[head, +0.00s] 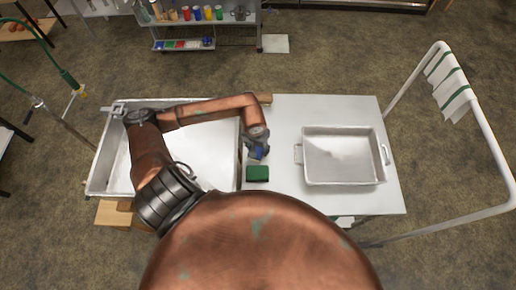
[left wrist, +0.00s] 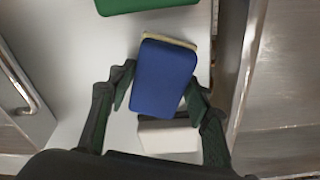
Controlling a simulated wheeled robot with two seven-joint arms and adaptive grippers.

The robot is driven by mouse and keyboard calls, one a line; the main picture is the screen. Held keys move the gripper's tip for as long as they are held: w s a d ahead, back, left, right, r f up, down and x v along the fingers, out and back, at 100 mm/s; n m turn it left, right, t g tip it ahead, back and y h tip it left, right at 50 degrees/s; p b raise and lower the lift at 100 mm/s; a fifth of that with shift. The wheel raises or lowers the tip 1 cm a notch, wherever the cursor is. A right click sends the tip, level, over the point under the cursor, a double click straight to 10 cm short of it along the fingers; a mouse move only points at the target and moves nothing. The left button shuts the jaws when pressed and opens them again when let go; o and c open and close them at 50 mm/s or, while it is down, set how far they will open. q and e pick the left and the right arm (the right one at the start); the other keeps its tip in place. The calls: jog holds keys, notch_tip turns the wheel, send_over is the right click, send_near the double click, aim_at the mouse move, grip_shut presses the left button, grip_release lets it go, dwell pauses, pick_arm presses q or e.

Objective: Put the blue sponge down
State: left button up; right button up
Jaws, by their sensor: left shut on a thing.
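The blue sponge (left wrist: 163,78) with a pale yellow edge sits between the fingers of my left gripper (left wrist: 157,92), which is shut on it. In the head view the left gripper (head: 257,150) is over the left part of the white table, and the blue sponge is a small dark blue patch (head: 257,154) there. A green sponge (head: 258,174) lies on the table just in front of it; its edge also shows at the top of the left wrist view (left wrist: 140,4). I cannot tell whether the blue sponge touches the table. My right gripper is not in view.
A white block (left wrist: 167,136) lies partly hidden by the blue sponge. A metal pan (head: 344,156) with handles stands on the white table (head: 300,108). A large sink-like basin (head: 110,165) adjoins on the left. A white rail with towels (head: 450,85) stands at right.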

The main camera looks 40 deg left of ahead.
pick_arm(q)
jog(key=shift+f, duration=0.2)
jog(key=o, duration=1.1)
jog(key=shift+r, duration=0.1)
jog(key=shift+r, duration=0.1)
jog(key=shift+r, duration=0.25)
notch_tip(320, 180, up, 12)
jog(key=s, duration=0.1)
jog(key=shift+s+d+f+b, duration=0.2)
jog(key=shift+f+b, duration=0.05)
jog(key=shift+b, duration=0.1)
